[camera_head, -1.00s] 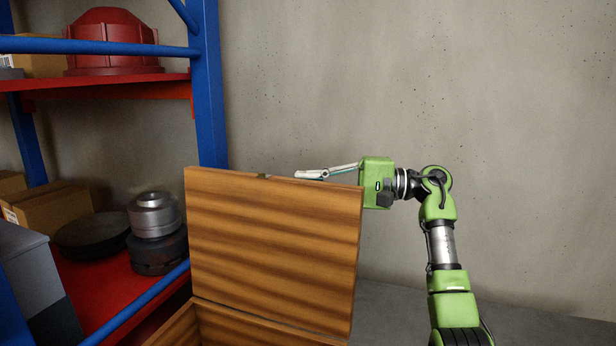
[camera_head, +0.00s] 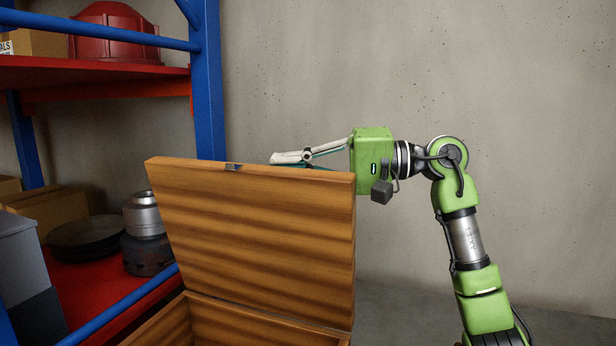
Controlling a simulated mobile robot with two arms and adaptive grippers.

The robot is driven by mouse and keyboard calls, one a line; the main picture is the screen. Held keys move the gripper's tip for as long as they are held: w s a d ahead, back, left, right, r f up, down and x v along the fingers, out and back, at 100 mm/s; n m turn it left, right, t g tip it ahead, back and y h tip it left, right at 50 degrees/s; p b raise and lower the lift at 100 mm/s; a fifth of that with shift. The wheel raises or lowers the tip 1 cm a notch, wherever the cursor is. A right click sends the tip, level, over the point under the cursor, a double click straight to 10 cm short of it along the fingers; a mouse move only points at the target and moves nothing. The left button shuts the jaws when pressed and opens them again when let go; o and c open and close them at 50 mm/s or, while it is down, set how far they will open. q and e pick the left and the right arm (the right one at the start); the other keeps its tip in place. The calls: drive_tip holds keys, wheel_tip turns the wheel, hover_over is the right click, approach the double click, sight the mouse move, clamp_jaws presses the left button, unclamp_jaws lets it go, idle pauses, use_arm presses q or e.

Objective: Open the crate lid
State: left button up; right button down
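The wooden crate (camera_head: 165,328) is at the bottom of the head view, mostly cut off by the frame edge. Its lid (camera_head: 255,235) is raised, standing up at the crate's far side, and its top edge is visible. A small dark metal catch (camera_head: 233,167) sits on that edge. My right gripper (camera_head: 274,158) is behind the lid's top edge, its pale finger pointing left. The lid hides its lower part, so I cannot tell its opening or whether it touches the lid. My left gripper is out of view.
A blue and red shelf (camera_head: 110,72) stands at the left, close to the crate. It holds a red housing (camera_head: 112,35), cardboard boxes (camera_head: 55,208), dark discs (camera_head: 85,236) and a metal part (camera_head: 143,216). A bare concrete wall (camera_head: 500,80) is behind.

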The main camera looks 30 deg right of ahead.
drive_tip(key=shift+s+a+f, duration=0.15)
drive_tip(key=shift+s+a, duration=0.3)
drive_tip(key=shift+a, duration=0.15)
drive_tip(key=shift+s+d, duration=0.15)
drive_tip(key=shift+d, duration=0.3)
drive_tip(key=v, duration=1.1)
